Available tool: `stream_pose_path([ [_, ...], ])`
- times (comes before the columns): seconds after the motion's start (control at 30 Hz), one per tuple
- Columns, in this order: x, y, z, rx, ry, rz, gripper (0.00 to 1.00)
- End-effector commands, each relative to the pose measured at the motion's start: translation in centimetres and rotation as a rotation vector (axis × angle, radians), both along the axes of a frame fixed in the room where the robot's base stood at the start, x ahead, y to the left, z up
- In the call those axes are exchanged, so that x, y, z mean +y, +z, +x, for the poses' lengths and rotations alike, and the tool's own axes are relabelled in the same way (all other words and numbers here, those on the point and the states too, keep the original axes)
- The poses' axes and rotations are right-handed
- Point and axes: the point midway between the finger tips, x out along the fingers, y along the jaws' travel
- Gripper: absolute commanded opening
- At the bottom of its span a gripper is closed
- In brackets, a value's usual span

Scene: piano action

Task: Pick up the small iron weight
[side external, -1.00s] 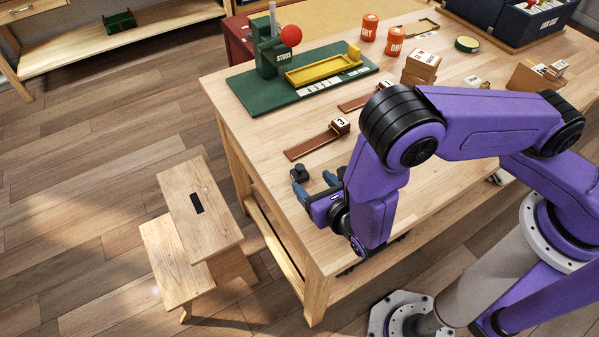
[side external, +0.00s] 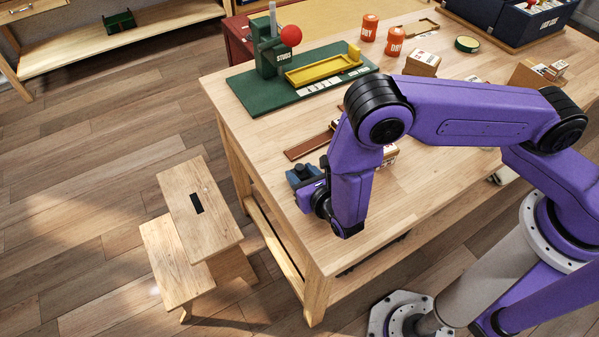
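The small iron weight (side external: 299,171) is a dark block near the left front edge of the workbench (side external: 420,185). It is mostly hidden by the blue fingers of my gripper (side external: 303,175). My gripper is low over the bench with its fingers at the weight, seemingly on either side of it. I cannot tell whether the fingers touch it or have closed. The weight appears still at bench level.
Behind my gripper are a brown wooden strip (side external: 308,146) and a green board (side external: 247,96) with a yellow tray (side external: 322,68). Orange cans (side external: 394,40) and small boxes (side external: 422,63) stand farther back. A step stool (side external: 198,205) is left of the bench.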

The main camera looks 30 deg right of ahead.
Motion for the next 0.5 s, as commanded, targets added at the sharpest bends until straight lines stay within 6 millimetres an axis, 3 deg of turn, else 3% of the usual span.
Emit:
stream_pose_path([
  [0.03,0.00,0.01,-0.02,0.000,0.000,0.000,0.19],
  [0.1,0.01,0.01,-0.03,0.000,0.000,0.000,0.03],
  [0.5,0.04,0.50,-0.01,-0.002,0.001,0.001,0.03],
])
